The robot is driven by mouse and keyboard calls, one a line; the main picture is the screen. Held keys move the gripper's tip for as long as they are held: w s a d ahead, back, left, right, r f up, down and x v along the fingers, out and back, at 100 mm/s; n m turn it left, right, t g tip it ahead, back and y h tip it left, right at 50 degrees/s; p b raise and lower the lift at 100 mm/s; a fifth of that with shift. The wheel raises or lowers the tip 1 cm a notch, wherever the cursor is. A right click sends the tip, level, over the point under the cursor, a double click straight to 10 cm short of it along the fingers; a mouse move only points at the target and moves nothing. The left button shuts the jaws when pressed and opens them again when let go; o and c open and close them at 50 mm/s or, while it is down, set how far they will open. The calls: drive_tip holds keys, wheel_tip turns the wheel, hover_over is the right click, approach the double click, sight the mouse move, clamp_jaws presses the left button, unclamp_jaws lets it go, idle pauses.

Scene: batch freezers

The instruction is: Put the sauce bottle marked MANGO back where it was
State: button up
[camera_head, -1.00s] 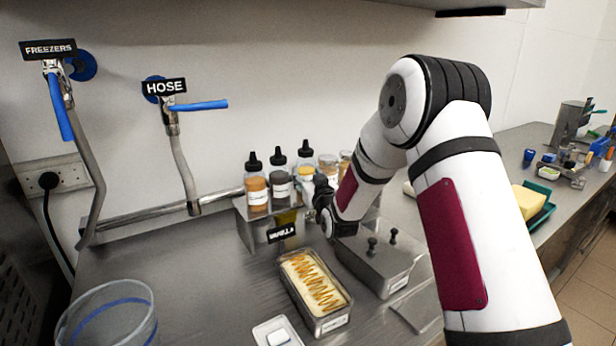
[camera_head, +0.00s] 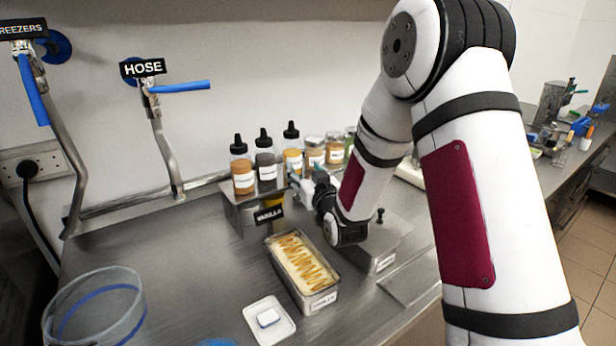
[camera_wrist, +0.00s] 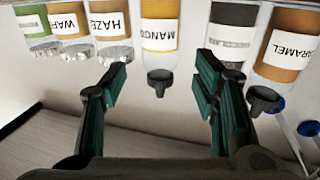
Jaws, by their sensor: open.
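The MANGO bottle (camera_head: 292,157) is yellow with a white label and a black cap. It appears to stand upright on the raised steel shelf (camera_head: 238,204), in the row between a dark bottle and a jar. In the upside-down wrist view the MANGO bottle (camera_wrist: 159,50) lies between the two fingers, with clear gaps on both sides. My gripper (camera_wrist: 162,82) is open and empty, its green-padded fingers pointing at the row. In the head view my gripper (camera_head: 303,187) is low in front of the shelf, partly hidden by my arm.
The CARAMEL bottle (camera_wrist: 289,45) and the dark bottle (camera_wrist: 231,38) stand on one side of MANGO; a HAZE-labelled jar (camera_wrist: 112,30) and other jars stand on the other. A tub of ice cream (camera_head: 302,270), a white dish (camera_head: 269,320) and a clear bowl (camera_head: 95,310) are on the counter.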

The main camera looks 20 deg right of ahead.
drive_tip(key=s+r+g+h, duration=0.1)
drive_tip(key=s+r+g, duration=0.2)
drive_tip(key=s, duration=0.5)
drive_tip(key=s+r+g, duration=0.3)
drive_tip(key=s+r, duration=0.1)
drive_tip(key=s, duration=0.3)
drive_tip(key=s+g, duration=0.7)
drive_tip(key=s, duration=2.1)
drive_tip(key=shift+s+a+m+g, duration=0.15)
drive_tip(key=shift+s+m+g, duration=0.15)
drive_tip(key=shift+s+g, duration=0.1)
drive_tip(key=shift+a+r, duration=0.1)
